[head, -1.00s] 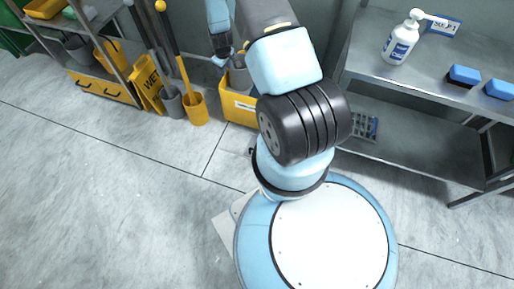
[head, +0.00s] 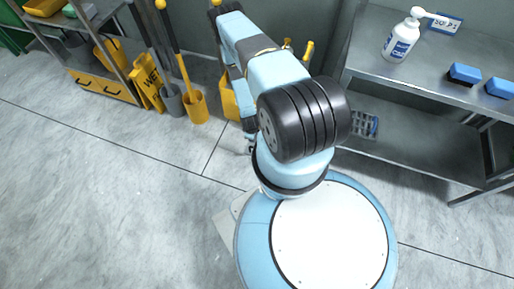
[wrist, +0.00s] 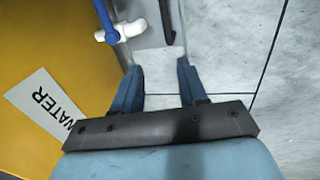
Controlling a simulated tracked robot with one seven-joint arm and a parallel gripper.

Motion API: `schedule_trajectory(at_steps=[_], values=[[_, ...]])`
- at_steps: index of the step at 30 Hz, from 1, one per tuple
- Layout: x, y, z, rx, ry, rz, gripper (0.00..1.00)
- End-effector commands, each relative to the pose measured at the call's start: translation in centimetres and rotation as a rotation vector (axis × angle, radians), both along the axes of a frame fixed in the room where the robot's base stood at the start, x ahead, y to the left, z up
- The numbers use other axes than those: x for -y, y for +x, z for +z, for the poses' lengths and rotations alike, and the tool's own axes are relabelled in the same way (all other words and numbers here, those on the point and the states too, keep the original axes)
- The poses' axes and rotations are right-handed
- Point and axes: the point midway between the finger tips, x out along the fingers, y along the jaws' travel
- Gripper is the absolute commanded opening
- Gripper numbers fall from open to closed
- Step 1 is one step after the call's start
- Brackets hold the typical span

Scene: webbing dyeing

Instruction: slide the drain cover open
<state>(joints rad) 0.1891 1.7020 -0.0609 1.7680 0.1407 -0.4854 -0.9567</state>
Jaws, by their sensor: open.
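My gripper (wrist: 158,82) shows in the wrist view with its two blue fingers apart and nothing between them. In the head view I cannot make it out behind my arm. Beyond the fingertips, at the top of the wrist view, is a pale grey strip with a dark, bar-like part (wrist: 167,22) on it. I cannot tell whether this is the drain cover. No drain cover is clearly recognisable in either view.
A yellow surface with a white WATER label (wrist: 45,108) lies left of my fingers, beside a blue-and-white valve-like part (wrist: 112,32). Grey floor (wrist: 295,110) is at right. In the head view, a metal shelf bench (head: 420,150) stands right; a wet-floor sign (head: 150,88) stands left.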

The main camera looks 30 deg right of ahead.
Motion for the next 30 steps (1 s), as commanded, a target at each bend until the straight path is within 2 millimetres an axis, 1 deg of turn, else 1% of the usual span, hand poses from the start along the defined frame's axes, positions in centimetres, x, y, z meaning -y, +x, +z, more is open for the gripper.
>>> schedule_trajectory(at_steps=[1,3,7,11,24,30], values=[[0.0,-0.8,-0.7,-0.005,-0.001,0.004,0.42],[-0.1,-1.5,-1.3,-0.007,-0.003,0.009,0.42],[0.0,-1.9,-2.1,-0.008,-0.005,0.013,0.42],[0.2,-1.8,-3.3,-0.009,-0.005,0.014,0.42],[1.2,-0.9,-10.0,-0.009,-0.004,0.012,0.42],[1.6,-0.6,-12.8,-0.009,-0.004,0.012,0.42]])
